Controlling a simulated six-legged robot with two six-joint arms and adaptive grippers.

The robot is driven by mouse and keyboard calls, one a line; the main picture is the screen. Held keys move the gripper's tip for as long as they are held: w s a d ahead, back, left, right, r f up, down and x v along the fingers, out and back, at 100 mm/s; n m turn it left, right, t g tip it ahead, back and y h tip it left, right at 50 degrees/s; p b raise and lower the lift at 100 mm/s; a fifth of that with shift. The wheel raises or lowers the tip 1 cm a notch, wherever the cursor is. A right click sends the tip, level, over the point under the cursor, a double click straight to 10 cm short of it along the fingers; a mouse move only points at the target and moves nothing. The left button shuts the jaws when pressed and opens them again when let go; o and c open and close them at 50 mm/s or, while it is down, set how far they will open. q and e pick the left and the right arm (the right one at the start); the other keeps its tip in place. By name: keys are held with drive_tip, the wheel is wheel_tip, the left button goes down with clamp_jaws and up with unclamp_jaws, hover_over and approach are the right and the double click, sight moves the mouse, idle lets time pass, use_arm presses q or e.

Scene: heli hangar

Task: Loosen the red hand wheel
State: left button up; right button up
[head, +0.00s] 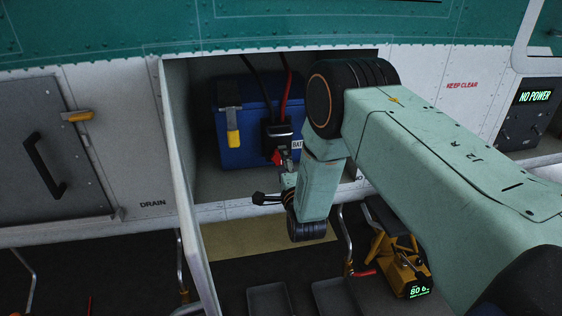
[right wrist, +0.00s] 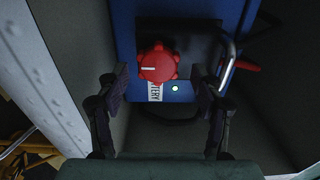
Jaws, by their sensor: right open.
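The red hand wheel (right wrist: 158,64) is on the front of the blue battery box (right wrist: 181,92), with a white line pointing left from its centre. It shows small in the head view (head: 277,157), partly hidden by my arm. My right gripper (right wrist: 161,80) is open, its two dark fingers apart on either side below the wheel in the right wrist view. Nothing is between the fingers, and I cannot tell how far the wheel is beyond the tips. In the head view my right gripper (head: 274,192) is in front of the open bay. My left gripper is not in view.
The bay's open door edge (head: 188,200) stands left of the battery. A metal handle (right wrist: 229,62) and a red lever (right wrist: 246,66) are right of the wheel. A panel reading NO POWER (head: 530,105) is at the right.

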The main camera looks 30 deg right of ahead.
drive_tip(key=shift+x, duration=1.25)
drive_tip(key=shift+f, duration=0.1)
drive_tip(key=shift+s, duration=0.1)
drive_tip(key=shift+c, duration=0.4)
drive_tip(key=shift+d, duration=0.15)
drive_tip(key=c, duration=1.1)
